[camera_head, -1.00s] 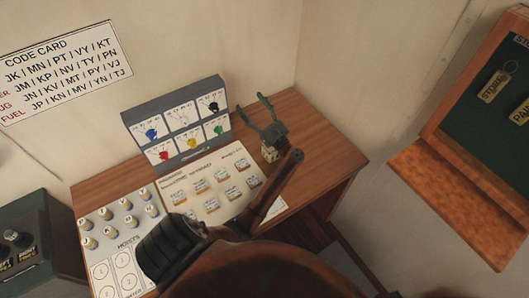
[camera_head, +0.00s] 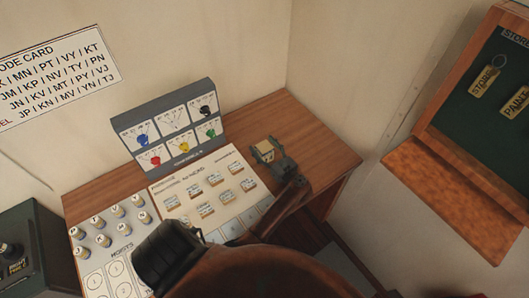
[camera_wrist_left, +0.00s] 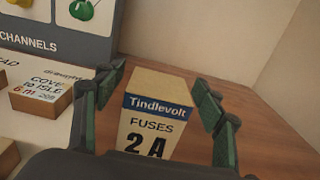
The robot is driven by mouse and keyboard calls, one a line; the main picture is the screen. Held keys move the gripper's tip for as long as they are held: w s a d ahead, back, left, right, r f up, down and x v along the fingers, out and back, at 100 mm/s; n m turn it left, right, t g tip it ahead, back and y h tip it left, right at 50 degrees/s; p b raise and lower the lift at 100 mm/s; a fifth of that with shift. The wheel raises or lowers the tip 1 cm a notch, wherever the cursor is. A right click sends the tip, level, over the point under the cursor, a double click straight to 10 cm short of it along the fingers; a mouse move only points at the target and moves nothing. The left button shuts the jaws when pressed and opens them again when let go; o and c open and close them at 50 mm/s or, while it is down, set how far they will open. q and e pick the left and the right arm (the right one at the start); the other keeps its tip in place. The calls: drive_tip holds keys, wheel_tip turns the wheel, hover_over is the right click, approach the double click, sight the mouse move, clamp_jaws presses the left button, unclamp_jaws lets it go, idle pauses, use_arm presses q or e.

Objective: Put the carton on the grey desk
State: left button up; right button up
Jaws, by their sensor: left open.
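The carton (camera_head: 263,151) is a small tan box standing on the right part of the wooden desk (camera_head: 315,160). In the left wrist view the carton (camera_wrist_left: 158,110) shows a blue band reading "Tindlevolt" over "FUSES 2 A". My left gripper (camera_head: 272,158) is open at the carton. In the left wrist view one finger of the gripper (camera_wrist_left: 160,80) is on each side of the carton, with a gap at the right; contact at the left is unclear. A dark grey desk-like console (camera_head: 38,235) stands at the lower left, partly cut off. My right gripper is not in view.
A grey panel with coloured knobs (camera_head: 172,125) stands left of the carton. A cream board with several small blocks (camera_head: 207,187) and a hoists panel (camera_head: 110,232) lie on the wooden desk. A wooden key cabinet (camera_head: 455,200) is at the right. Walls are behind.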

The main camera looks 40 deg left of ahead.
use_arm(q)
drive_tip(key=x, duration=0.4)
drive_tip(key=shift+a+f+p, duration=0.1)
drive_tip(key=shift+a+p, duration=0.1)
drive_tip(key=shift+p, duration=0.2)
drive_tip(key=shift+c, duration=0.2)
clamp_jaws()
idle(0.7)
